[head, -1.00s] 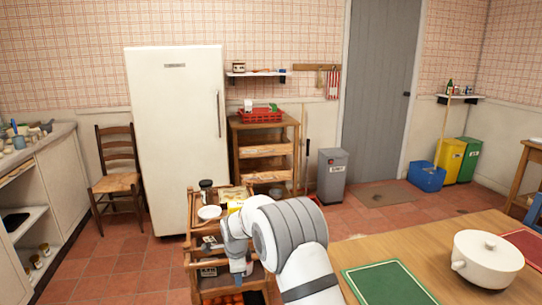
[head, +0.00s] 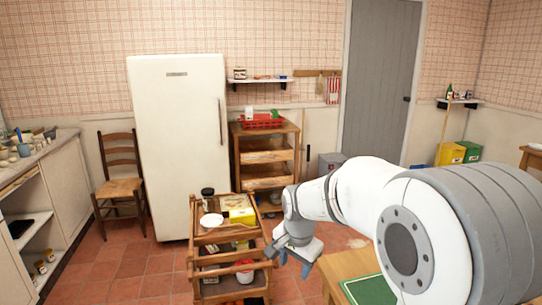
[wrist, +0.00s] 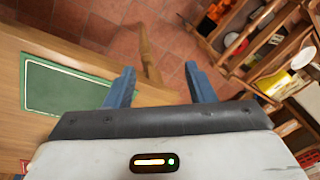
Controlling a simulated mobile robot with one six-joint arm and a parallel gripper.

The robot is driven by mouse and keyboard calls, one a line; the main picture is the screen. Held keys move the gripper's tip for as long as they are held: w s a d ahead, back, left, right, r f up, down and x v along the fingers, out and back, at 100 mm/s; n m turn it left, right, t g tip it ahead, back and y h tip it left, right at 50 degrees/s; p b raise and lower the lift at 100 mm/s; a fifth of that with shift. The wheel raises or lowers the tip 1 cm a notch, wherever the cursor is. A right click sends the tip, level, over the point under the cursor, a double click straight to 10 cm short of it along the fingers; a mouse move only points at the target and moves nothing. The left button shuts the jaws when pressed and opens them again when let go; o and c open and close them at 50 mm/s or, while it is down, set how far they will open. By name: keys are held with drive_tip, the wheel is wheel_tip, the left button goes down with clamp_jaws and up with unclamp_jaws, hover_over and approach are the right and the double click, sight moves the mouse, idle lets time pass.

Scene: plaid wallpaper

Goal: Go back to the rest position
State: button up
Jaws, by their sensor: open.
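My gripper (head: 293,258) is in the head view, raised between the wooden cart and the table, its blue fingers pointing down. In the wrist view my gripper (wrist: 160,85) shows two blue fingers spread apart with nothing between them. Floor tiles and a table leg show beyond them. My white and grey arm fills the right of the head view and hides much of the table.
The wooden cart (head: 205,262) with a plate, a yellow box and jars stands left of my gripper. The table (head: 345,268) with a green mat (head: 368,291) is below my arm. A fridge (head: 180,150) stands behind.

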drive_tip(key=s+d+r+n+p, duration=0.1)
drive_tip(key=s+d+r+n, duration=0.1)
drive_tip(key=s, duration=0.5)
drive_tip(key=s+d+r+n+p, duration=0.2)
drive_tip(key=s+d+r+n, duration=0.1)
drive_tip(key=s, duration=0.5)
drive_tip(key=s+d+r+n+p, duration=0.1)
drive_tip(key=s+d+r+n, duration=0.1)
drive_tip(key=s+d, duration=0.2)
drive_tip(key=s, duration=0.3)
drive_tip(key=shift+s+r+n+p, duration=0.15)
drive_tip(key=shift+s+n+p, duration=0.15)
drive_tip(key=shift+n, duration=0.1)
